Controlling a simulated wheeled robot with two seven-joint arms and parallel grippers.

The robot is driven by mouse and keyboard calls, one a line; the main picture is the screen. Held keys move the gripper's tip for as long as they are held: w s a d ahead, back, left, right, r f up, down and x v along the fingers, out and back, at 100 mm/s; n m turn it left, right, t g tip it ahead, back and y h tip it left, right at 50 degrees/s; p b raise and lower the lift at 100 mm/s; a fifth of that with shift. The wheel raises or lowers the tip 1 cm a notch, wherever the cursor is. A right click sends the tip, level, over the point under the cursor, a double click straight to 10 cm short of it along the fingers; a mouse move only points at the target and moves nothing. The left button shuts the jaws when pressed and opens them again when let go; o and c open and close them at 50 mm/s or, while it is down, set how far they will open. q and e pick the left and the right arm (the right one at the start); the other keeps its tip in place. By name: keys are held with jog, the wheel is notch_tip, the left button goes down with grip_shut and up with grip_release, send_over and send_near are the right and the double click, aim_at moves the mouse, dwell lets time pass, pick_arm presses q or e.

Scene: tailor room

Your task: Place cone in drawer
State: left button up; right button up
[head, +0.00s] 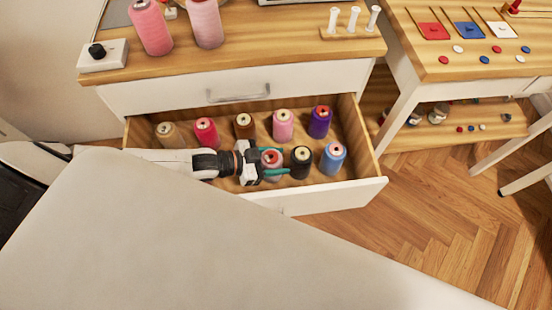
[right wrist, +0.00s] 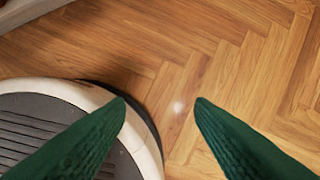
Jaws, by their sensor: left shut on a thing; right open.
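The open drawer (head: 345,196) is pulled out below the tabletop and holds several thread cones. A back row runs from a brown cone (head: 168,135) to a purple cone (head: 320,122). In front stand a dark cone (head: 301,161) and a blue cone (head: 333,157). My left gripper (head: 277,162) reaches in from the left, its teal fingers shut on a red-topped cone (head: 271,156) just left of the dark cone. My fingers partly hide this cone, and I cannot tell whether its base touches the drawer floor. My right gripper (right wrist: 160,101) is open and empty over the floor.
Two pink cones (head: 152,27) stand on the tabletop beside a white box with a black knob (head: 97,52). A shut drawer with a handle (head: 238,93) is above the open one. A side table (head: 470,65) stands at right. Wooden floor (head: 430,210) is clear there.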

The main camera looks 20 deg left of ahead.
pick_arm(q)
jog(key=o, duration=1.1)
pick_arm(e)
jog(key=shift+w+r, duration=0.1)
jog(key=shift+r, duration=0.05)
pick_arm(q)
jog(key=shift+r, duration=0.1)
jog(key=shift+s+a+r, duration=0.15)
jog(key=shift+s+a, duration=0.05)
jog(key=shift+a, duration=0.05)
jog(key=shift+p+v, duration=1.3)
jog(key=shift+v, duration=4.35)
pick_arm(e)
jog(key=s+f, duration=0.4)
jog(key=f, duration=0.3)
jog(key=shift+s+d, duration=0.35)
jog(key=shift+s, duration=0.05)
